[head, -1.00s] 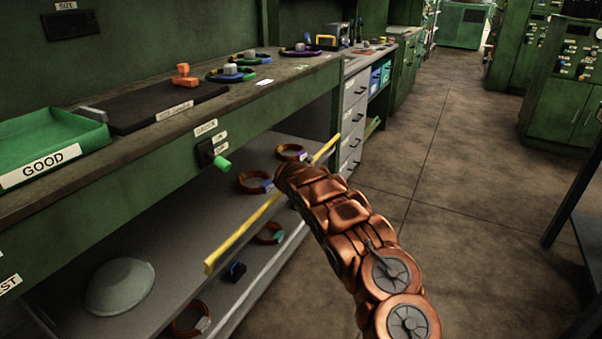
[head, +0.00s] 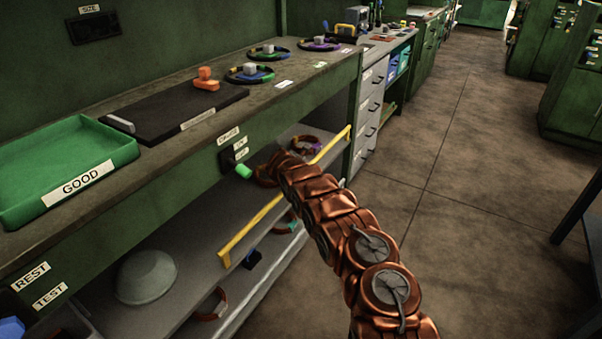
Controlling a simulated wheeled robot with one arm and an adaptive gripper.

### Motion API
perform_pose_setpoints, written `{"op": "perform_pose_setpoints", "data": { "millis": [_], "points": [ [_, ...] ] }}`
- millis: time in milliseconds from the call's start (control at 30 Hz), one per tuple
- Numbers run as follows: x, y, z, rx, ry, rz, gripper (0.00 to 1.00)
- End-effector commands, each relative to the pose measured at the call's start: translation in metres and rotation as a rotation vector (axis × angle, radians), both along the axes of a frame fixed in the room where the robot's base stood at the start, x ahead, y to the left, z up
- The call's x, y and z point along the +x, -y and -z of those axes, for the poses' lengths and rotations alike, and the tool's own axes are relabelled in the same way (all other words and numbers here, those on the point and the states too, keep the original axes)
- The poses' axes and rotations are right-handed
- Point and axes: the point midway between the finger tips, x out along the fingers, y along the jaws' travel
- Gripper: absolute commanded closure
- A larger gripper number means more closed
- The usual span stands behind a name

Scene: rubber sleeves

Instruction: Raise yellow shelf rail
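The yellow shelf rail (head: 250,232) runs along the front edge of the grey shelf under the green workbench. Its near end and its far end show on either side of my copper-coloured arm, which covers its middle. My gripper (head: 275,167) is at the far tip of the arm, over the shelf close to the green knob. The fingers are too small and too covered to tell open from shut, and I cannot tell whether they touch the rail.
Brown ring-shaped sleeves (head: 305,144) and a pale bowl (head: 147,277) lie on the shelf. The green knob (head: 243,171) sticks out of the bench front. A green GOOD tray (head: 118,152) and a black mat (head: 160,97) are on the bench top.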

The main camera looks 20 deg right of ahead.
Motion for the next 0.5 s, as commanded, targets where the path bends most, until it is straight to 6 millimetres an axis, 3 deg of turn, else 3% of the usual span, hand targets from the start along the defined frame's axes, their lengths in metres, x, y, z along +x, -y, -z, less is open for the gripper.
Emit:
{"op": "perform_pose_setpoints", "data": {
  "millis": [367,400,500],
  "points": [
    [-0.0015,-0.0027,0.005,0.003,-0.009,-0.001,1.0],
    [-0.0015,-0.0027,0.005,0.003,-0.009,-0.001,0.78],
    [-0.0014,-0.0024,0.0043,0.003,-0.007,-0.001,0.67]
  ]
}}
